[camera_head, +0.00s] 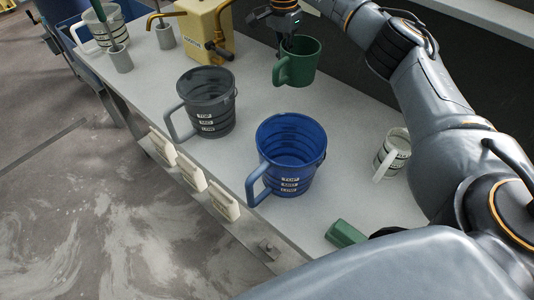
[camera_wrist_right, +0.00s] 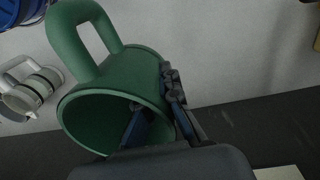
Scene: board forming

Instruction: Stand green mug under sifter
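The green mug (camera_head: 297,64) is upright above the far part of the table in the head view, its handle toward the left. My right gripper (camera_head: 290,42) is shut on its rim. In the right wrist view the mug (camera_wrist_right: 108,100) fills the left middle, and one finger of the gripper (camera_wrist_right: 158,112) shows inside its mouth. A cream-yellow box (camera_head: 207,28) with brass spouts stands at the far end, left of the mug and apart from it. I cannot tell for certain that this box is the sifter. My left gripper is not in view.
A grey jug (camera_head: 208,118) and a blue jug (camera_head: 290,155) stand on the table (camera_head: 350,115). A white mug (camera_head: 393,152) is at right, a green block (camera_head: 345,233) near the front. Grey posts (camera_head: 121,60) and a whitish jug (camera_head: 98,38) are far left. Tabletop below the green mug is clear.

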